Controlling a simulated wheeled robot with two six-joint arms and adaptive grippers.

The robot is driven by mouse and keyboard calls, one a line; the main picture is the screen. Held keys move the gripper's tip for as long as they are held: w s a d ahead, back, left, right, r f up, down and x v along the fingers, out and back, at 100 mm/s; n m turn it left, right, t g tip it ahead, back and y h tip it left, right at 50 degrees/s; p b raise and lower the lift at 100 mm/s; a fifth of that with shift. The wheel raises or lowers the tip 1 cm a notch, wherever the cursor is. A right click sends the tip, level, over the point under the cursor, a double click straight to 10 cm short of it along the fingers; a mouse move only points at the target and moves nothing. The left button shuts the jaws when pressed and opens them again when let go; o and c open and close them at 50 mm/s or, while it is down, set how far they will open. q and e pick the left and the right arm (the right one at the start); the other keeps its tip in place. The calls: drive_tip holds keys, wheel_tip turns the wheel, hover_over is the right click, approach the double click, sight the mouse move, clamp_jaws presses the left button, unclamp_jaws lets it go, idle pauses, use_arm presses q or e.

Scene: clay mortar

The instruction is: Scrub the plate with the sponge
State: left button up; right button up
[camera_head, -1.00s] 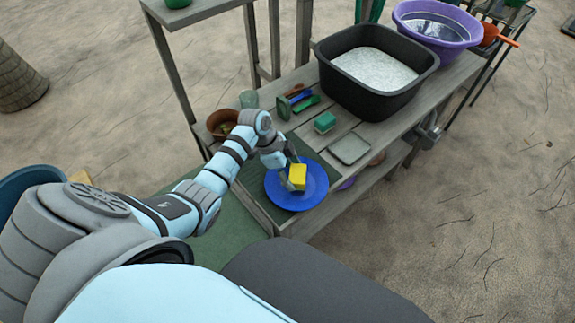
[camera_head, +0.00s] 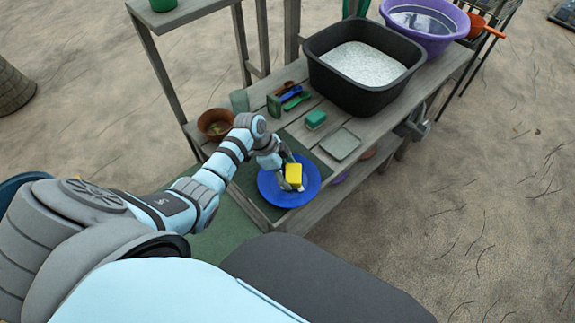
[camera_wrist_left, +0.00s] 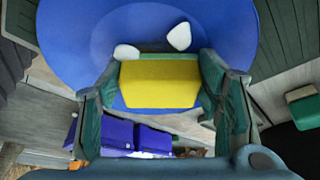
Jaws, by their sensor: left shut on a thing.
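The blue plate (camera_head: 268,190) lies on the wooden bench near its front edge, on a dark green patch. It also fills the top of the left wrist view (camera_wrist_left: 80,40). The yellow sponge (camera_head: 294,174) is between the fingers of my left gripper (camera_head: 288,182), which is shut on it over the plate. In the left wrist view the sponge (camera_wrist_left: 158,83) sits across the gap between both fingers, with two white pads at its far edge. I cannot tell whether the sponge touches the plate. My right gripper is not in view.
A green block (camera_head: 316,119) and a grey-green square dish (camera_head: 341,144) lie behind the plate. A brown bowl (camera_head: 215,123), small coloured tools (camera_head: 291,98), a black tub (camera_head: 366,90) of white grains and a purple basin (camera_head: 425,38) stand further along the bench.

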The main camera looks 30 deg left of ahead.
sight(288, 172)
use_arm(q)
drive_tip(key=shift+w+r+p, duration=0.3)
drive_tip(key=shift+r+p, duration=0.4)
drive_tip(key=shift+r, duration=0.15)
drive_tip(key=r+p, duration=0.3)
drive_tip(key=shift+s+d+r, duration=0.1)
drive_tip(key=shift+s+r, duration=0.15)
drive_tip(key=shift+s, duration=0.1)
drive_tip(key=shift+w+r+p, duration=0.2)
drive_tip(key=shift+r+p, duration=0.75)
drive_tip(key=shift+p, duration=0.2)
drive_tip(key=shift+s+r+p, duration=0.1)
drive_tip(key=shift+r+p, duration=0.45)
drive_tip(key=shift+f, duration=0.2)
